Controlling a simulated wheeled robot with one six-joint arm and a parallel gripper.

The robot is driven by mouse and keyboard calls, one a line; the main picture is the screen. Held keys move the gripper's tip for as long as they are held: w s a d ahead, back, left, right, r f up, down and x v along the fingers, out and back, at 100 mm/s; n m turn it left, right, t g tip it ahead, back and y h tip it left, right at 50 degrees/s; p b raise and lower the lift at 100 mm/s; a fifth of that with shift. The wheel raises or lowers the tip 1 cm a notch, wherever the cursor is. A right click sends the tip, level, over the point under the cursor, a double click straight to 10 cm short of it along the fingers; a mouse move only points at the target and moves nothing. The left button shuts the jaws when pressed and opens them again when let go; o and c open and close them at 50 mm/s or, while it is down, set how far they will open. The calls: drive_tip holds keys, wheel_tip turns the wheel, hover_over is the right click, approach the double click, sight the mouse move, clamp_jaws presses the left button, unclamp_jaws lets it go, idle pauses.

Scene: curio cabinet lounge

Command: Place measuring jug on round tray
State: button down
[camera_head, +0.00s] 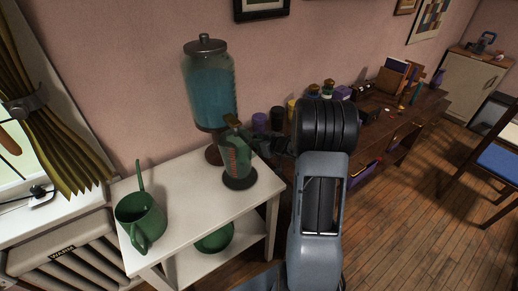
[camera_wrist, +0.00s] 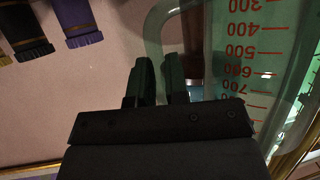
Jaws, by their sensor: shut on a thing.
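The measuring jug (camera_head: 236,155) is clear greenish with red markings, and stands upright over the white side table. Its scale (camera_wrist: 258,52) fills the right of the wrist view, beside its handle (camera_wrist: 153,30). My gripper (camera_head: 277,146) comes from the right and is shut on the jug's handle; its dark fingers (camera_wrist: 160,78) also show in the wrist view. The round tray (camera_head: 240,184) is a dark disc on the tabletop, directly under the jug and partly hidden by it. I cannot tell whether the jug's base touches the tray.
A large drink dispenser (camera_head: 209,85) with blue liquid stands close behind the jug. A green bowl (camera_head: 215,238) is on the lower shelf. The white tabletop (camera_head: 185,185) is clear between pot and tray. A cluttered wooden desk (camera_head: 425,108) is right.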

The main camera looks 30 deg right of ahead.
drive_tip(key=shift+f, duration=1.55)
drive_tip(key=c, duration=1.1)
unclamp_jaws()
